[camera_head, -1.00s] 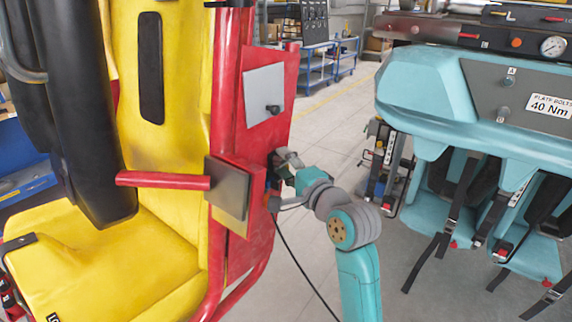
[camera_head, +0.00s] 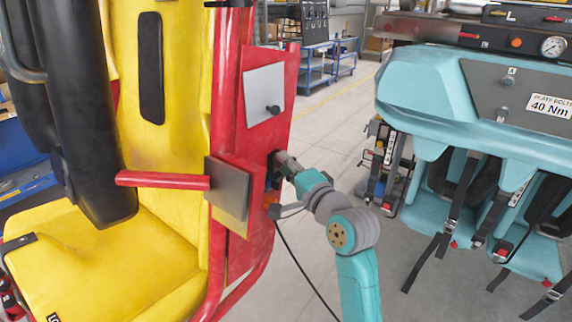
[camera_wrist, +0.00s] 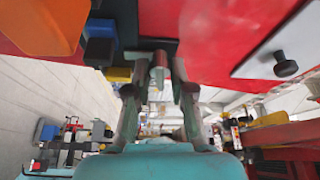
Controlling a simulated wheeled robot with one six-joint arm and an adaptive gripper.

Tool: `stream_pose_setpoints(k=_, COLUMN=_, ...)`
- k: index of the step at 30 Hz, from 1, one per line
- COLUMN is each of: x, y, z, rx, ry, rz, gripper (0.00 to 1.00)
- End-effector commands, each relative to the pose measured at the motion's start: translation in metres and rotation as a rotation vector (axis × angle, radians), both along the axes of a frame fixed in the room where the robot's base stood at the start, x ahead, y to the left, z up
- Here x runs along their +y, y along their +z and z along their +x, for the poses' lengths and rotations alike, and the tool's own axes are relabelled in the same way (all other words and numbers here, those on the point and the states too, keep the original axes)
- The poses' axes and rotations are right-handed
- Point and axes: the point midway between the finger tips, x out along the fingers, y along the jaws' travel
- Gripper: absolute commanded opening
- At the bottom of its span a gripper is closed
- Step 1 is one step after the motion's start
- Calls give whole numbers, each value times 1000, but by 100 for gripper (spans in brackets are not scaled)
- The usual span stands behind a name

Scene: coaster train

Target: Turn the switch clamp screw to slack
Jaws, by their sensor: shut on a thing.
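My gripper (camera_head: 280,161) reaches into the side of the red seat frame from the right. In the wrist view its two fingers (camera_wrist: 159,75) stand on either side of a small part with a reddish end and a grey body, which I take to be the clamp screw (camera_wrist: 158,61). The fingers are shut on it, with its end showing between them. A dark bracket (camera_wrist: 150,43) lies just beyond the fingertips. In the head view the screw is hidden by my gripper and the frame. No mark of its turn position is readable.
Close left of the fingers in the wrist view are an orange block (camera_wrist: 42,24), a blue block (camera_wrist: 100,29) and a yellow part (camera_wrist: 118,74). A pale plate with a black knob (camera_head: 272,109) sits above my gripper. A black cable (camera_head: 300,265) hangs below. Teal seats (camera_head: 420,90) stand at right.

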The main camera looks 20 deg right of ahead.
Motion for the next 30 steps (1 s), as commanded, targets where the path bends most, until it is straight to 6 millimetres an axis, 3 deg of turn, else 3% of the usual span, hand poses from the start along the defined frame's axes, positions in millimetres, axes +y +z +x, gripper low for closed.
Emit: stream_pose_setpoints(k=30, x=-3, y=-5, z=2, rx=-535, ry=1, rz=-737, gripper=0)
